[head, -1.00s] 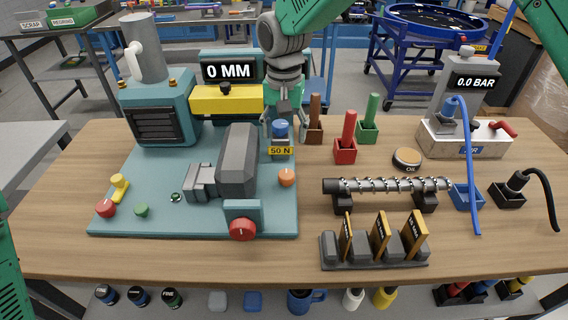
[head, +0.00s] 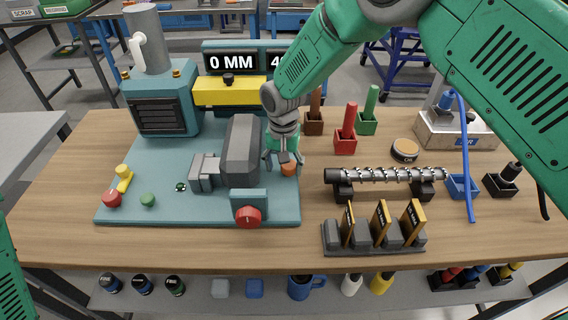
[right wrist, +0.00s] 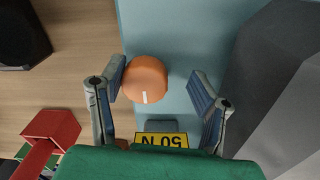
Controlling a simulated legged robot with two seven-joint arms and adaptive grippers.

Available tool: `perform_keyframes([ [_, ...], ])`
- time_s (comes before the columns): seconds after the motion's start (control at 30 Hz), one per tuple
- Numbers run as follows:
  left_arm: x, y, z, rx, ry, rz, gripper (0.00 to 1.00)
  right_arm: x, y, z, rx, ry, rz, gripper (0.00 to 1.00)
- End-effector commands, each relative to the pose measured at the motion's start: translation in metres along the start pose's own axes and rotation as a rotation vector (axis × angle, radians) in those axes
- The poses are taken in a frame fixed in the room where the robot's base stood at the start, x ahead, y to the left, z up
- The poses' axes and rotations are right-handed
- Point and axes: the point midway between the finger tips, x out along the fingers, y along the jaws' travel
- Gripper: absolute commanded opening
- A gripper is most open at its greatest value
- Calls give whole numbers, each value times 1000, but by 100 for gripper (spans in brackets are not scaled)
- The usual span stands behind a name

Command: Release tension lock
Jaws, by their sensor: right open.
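A teal machine base (head: 150,207) carries several controls; I cannot tell by label which is the tension lock. An orange knob (head: 289,169) with a white mark sits near its right edge. My right gripper (head: 284,160) is open and points down over this knob. In the right wrist view the orange knob (right wrist: 146,78) lies between the open fingers (right wrist: 160,86), closer to the left finger, with a gap to the right one. The yellow 50 N label (right wrist: 165,140) shows below it; my gripper hides it in the head view. My left gripper is out of view.
A grey block (head: 241,150) stands just left of my right gripper. A red knob (head: 248,216) is nearer the front. A red block with an upright handle (head: 345,140), a screw on a stand (head: 388,176) and a tag rack (head: 372,243) stand to the right.

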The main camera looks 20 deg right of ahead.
Motion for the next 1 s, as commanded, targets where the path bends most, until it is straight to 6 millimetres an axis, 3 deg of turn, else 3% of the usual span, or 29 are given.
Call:
perform_keyframes([
  [0.1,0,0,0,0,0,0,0,-2,3,-2,2,0,-8,56],
  [0.17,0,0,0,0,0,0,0,-2,5,-3,2,-1,-11,38],
  [0.23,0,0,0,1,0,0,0,-2,7,-5,3,-1,-15,13],
  [0.27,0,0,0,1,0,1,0,-2,7,-5,3,-1,-16,7],
  [1.0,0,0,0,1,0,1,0,-4,2,-6,-19,7,-13,7],
])
